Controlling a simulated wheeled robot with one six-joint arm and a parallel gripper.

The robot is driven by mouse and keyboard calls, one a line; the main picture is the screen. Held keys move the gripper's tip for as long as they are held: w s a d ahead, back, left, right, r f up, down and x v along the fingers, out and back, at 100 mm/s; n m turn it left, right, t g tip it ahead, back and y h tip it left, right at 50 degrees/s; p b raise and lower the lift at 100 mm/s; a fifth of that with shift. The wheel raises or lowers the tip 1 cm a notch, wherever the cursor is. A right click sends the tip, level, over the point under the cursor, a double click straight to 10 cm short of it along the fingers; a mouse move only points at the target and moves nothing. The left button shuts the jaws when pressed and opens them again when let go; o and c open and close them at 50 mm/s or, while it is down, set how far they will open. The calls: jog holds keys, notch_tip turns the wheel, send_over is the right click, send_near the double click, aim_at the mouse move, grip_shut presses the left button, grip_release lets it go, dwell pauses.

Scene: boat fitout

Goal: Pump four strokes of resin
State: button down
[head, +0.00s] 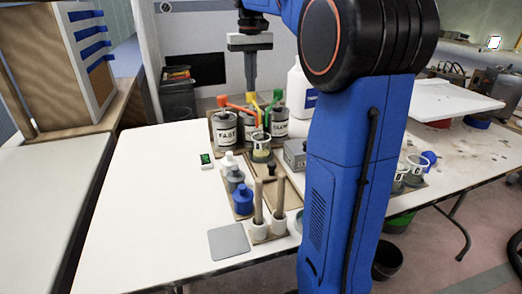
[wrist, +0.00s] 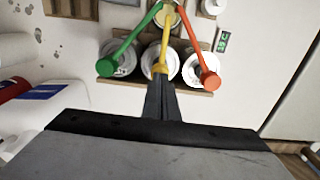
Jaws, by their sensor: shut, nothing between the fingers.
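Three metal cans with pumps stand in a row on a wooden board: one with a red-orange pump (head: 223,102), one with a yellow pump (head: 252,97), one with a green pump (head: 277,95). In the wrist view, the green pump (wrist: 106,66) is left, the yellow pump (wrist: 160,68) central and the red-orange pump (wrist: 209,80) right. The spouts converge over a clear cup (head: 261,150) with some yellowish content. My gripper (head: 251,88) is shut, pointing down, its tips at the yellow pump's head; I cannot tell whether they touch. The fingers also show in the wrist view (wrist: 160,105).
A blue-capped bottle (head: 243,199), other bottles, and sticks in white holders (head: 258,226) stand in front of the cans. A grey metal box (head: 294,154) and a white jug (head: 300,95) are to their right. The table's left side (head: 140,210) is clear.

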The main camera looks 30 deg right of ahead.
jog(key=shift+f, duration=1.5)
jog(key=shift+r, duration=1.8)
jog(key=shift+r, duration=0.1)
